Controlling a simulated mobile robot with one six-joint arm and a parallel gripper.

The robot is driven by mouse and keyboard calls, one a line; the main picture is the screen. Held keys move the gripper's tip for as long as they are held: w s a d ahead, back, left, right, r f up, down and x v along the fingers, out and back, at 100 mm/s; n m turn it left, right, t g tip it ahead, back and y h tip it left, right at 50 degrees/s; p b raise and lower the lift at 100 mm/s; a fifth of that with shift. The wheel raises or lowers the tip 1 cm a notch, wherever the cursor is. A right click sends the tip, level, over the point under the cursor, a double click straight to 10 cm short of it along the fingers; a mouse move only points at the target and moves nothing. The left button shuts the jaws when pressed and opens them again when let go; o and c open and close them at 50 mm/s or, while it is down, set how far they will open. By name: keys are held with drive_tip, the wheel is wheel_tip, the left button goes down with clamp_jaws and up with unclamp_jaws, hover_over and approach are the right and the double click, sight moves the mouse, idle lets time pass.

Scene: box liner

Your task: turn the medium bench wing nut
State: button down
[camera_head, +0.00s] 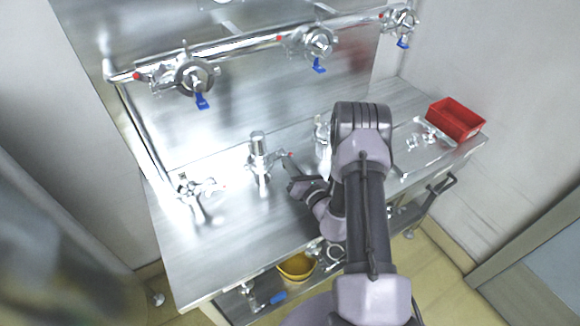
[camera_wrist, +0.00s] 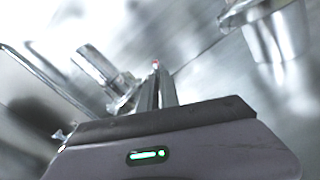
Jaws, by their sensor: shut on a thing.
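A metal bench fitting with an upright cylinder (camera_head: 258,145) stands at the middle of the bench. The medium bench wing nut (camera_head: 283,155), as far as I can tell, is the small red-tipped part on its right side. My gripper (camera_head: 290,178) reaches in from the right, beside this fitting. In the wrist view my gripper (camera_wrist: 158,88) has its two dark fingers close together, with a red tip (camera_wrist: 155,64) showing at their ends. It is shut on the wing nut; the fingers hide most of it. The fitting's cylinder (camera_wrist: 100,66) leans across the left of that view.
Another fitting with a wing-like top (camera_head: 195,187) stands at the bench's left. A metal fitting (camera_head: 321,140) stands behind my arm. A red bin (camera_head: 456,119) is at the far right. Pipes with valves (camera_head: 195,75) run along the back panel. A yellow bucket (camera_head: 296,268) is below.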

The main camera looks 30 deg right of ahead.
drive_tip(key=n+b, duration=0.2)
drive_tip(key=n, duration=0.2)
drive_tip(key=shift+f, duration=0.15)
drive_tip(key=shift+n+b, duration=0.5)
drive_tip(key=shift+n, duration=0.5)
drive_tip(key=c, duration=1.6)
unclamp_jaws()
drive_tip(key=s, duration=1.6)
drive_tip(key=shift+s+d, duration=0.15)
drive_tip(key=shift+d, duration=0.25)
drive_tip(key=shift+s+a, duration=0.1)
drive_tip(key=shift+s, duration=0.45)
